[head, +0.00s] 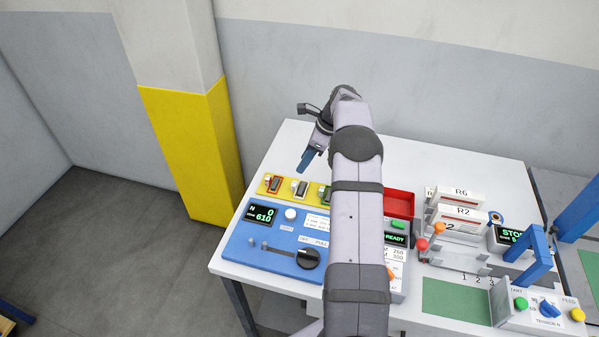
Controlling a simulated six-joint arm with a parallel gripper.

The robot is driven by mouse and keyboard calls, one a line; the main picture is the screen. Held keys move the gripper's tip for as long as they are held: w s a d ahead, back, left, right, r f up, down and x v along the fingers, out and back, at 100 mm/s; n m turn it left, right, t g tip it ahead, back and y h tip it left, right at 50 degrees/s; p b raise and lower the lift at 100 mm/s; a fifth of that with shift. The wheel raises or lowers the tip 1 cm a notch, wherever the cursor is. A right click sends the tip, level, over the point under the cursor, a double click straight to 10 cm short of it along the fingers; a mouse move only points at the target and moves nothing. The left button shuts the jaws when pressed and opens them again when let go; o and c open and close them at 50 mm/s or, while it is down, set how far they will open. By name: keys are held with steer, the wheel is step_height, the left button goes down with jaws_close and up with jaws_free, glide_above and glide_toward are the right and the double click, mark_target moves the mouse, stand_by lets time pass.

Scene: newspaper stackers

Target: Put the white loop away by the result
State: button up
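A yellow strip (263,188) at the back left of the table carries small pieces in a row. A blue panel (250,243) in front has a display (262,214) reading "N 0" and a lower "610". My gripper (307,161) points down above and behind the strip, apart from it. Its blue fingers show nearly edge-on, so their opening and anything between them cannot be made out.
A red tray (399,203) and a unit showing "READY" (395,239) stand right of my arm, partly hidden. Labelled boxes (460,212), a "STOP" display (512,235), a blue handle (535,255) and a green mat (455,300) are further right. The table's back is clear.

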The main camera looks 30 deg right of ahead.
steer(key=shift+b+v, duration=0.4)
steer(key=shift+v, duration=1.7)
steer(key=shift+a, duration=0.1)
steer(key=s+a+r+n+g+h, duration=0.1)
steer(key=s+a+n, duration=0.4)
steer(key=a+n, duration=0.25)
steer(key=s+a+r+n+g+h, duration=0.1)
steer(key=s+a+n, duration=0.45)
steer(key=a, duration=0.35)
steer(key=s+a+f+n, duration=0.1)
steer(key=s+a+n, duration=0.2)
steer(key=s, duration=0.3)
steer(key=s+a+f+n+h, duration=0.1)
steer(key=s+a+n, duration=0.2)
steer(key=s+n, duration=0.3)
steer(key=s+a+f+n+g, duration=0.1)
steer(key=s+a+n, duration=0.2)
steer(key=s+n, duration=0.2)
steer(key=s, duration=0.3)
steer(key=shift+s+f, duration=0.25)
steer(key=shift+f, duration=0.1)
